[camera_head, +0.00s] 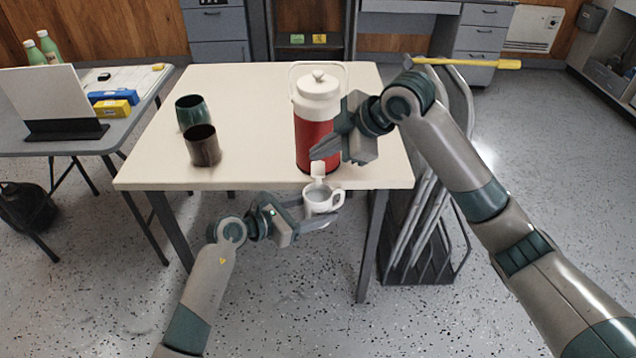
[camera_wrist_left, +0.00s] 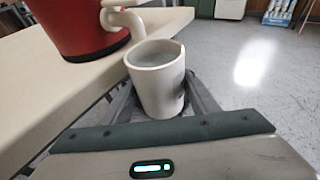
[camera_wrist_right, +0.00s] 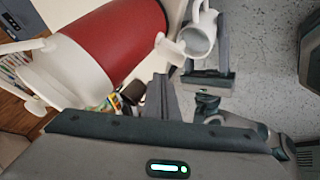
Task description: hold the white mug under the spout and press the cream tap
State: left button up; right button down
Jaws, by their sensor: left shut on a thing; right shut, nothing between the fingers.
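The red drinks jug (camera_head: 313,140) with a white lid stands at the table's front edge. Its cream tap and spout (camera_head: 318,170) point out over the edge. My left gripper (camera_head: 318,213) is shut on the white mug (camera_head: 322,199), upright, just past the table edge. In the left wrist view the mug (camera_wrist_left: 157,90) is close below the spout (camera_wrist_left: 125,18); I cannot tell if they touch. My right gripper (camera_head: 326,148) is shut and empty, in front of the jug above the tap. In the right wrist view its fingertips (camera_wrist_right: 160,85) are apart from the tap (camera_wrist_right: 171,48).
A green cup (camera_head: 193,112) and a dark brown cup (camera_head: 203,147) stand on the table's left half. A folded-chair rack (camera_head: 425,230) stands at the table's right. The table top (camera_head: 250,100) is clear between cups and jug.

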jog(key=shift+d+r, duration=0.1)
dwell(0.4)
jog(key=s+d+r, duration=0.5)
jog(key=s+d, duration=0.2)
jog(key=s, duration=0.1)
jog(key=shift+d, duration=0.4)
pick_arm(q)
jog(key=shift+s, duration=0.2)
dwell(0.5)
